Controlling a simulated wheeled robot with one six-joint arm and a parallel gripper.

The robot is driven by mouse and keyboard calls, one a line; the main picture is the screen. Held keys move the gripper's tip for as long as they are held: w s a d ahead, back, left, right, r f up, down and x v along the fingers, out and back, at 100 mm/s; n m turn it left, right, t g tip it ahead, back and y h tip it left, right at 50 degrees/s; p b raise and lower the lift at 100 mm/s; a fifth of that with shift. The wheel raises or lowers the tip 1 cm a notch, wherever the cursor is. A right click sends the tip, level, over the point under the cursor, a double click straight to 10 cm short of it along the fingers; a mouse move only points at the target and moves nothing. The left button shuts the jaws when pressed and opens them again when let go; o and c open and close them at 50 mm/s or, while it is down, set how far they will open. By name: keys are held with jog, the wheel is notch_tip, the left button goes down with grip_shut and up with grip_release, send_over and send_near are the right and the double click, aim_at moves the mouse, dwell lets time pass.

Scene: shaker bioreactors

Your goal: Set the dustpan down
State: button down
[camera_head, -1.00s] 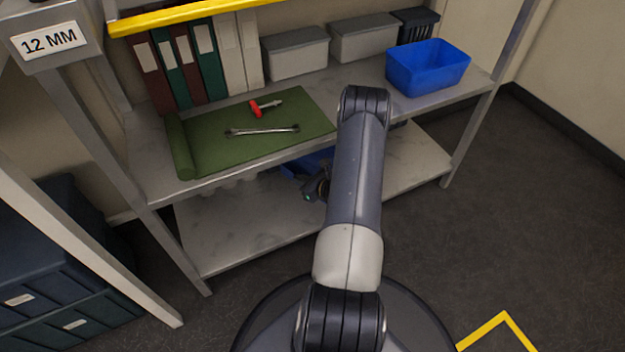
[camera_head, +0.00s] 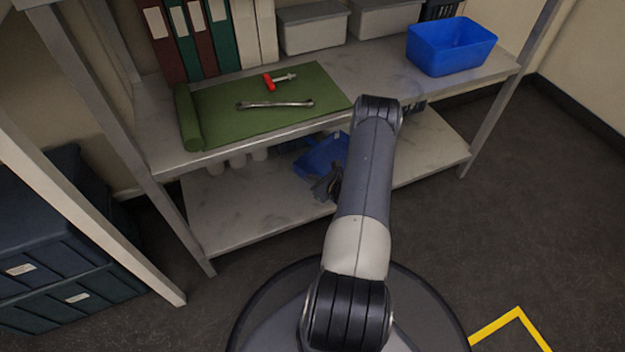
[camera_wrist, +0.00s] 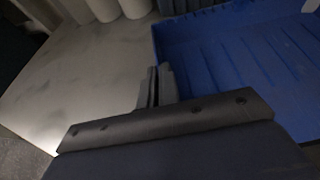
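The blue dustpan (camera_head: 322,156) is at the lower shelf, under the upper shelf's front edge, partly hidden by that edge and my arm. In the wrist view the dustpan (camera_wrist: 235,65) fills the right side, its ridged inside showing. My gripper (camera_head: 330,185) is at the dustpan's near side. In the wrist view the fingers of my gripper (camera_wrist: 158,78) are close together at the dustpan's near left edge and look shut on it. The gripped part is mostly hidden. I cannot tell whether the dustpan touches the lower shelf (camera_head: 235,205).
White round containers (camera_head: 237,160) stand left of the dustpan. The lower shelf's left front is clear. The upper shelf holds a green mat (camera_head: 225,125) with a wrench (camera_head: 275,104) and red-handled tool (camera_head: 270,81), binders and a blue bin (camera_head: 450,50). Shelf posts flank the sides.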

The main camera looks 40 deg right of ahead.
jog(key=shift+f, duration=0.1)
jog(key=c, duration=2.1)
grip_release()
jog(key=shift+f, duration=0.1)
jog(key=o, duration=0.4)
jog(key=shift+s+d+r, duration=0.1)
jog(key=shift+s+r, duration=0.15)
jog(key=shift+r, duration=0.1)
jog(key=p+v, duration=0.4)
jog(key=v, duration=0.7)
jog(key=shift+s, duration=0.25)
